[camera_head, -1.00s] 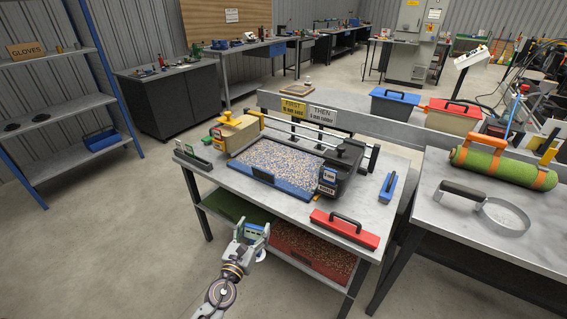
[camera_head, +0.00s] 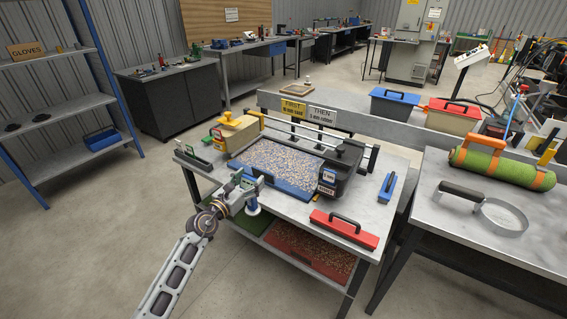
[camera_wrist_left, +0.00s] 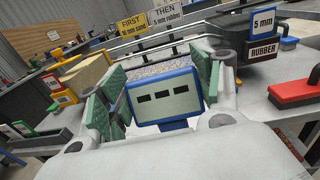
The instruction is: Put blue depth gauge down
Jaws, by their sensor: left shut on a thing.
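In the head view my left gripper (camera_head: 246,186) is shut on the gauge at the front left edge of the work table (camera_head: 290,207). The gauge's blue foot (camera_head: 252,208) hangs below the fingers. I cannot tell whether it touches the table. My right gripper is not in view.
A blue-edged tray of speckled infill (camera_head: 275,160) lies just behind the gripper.

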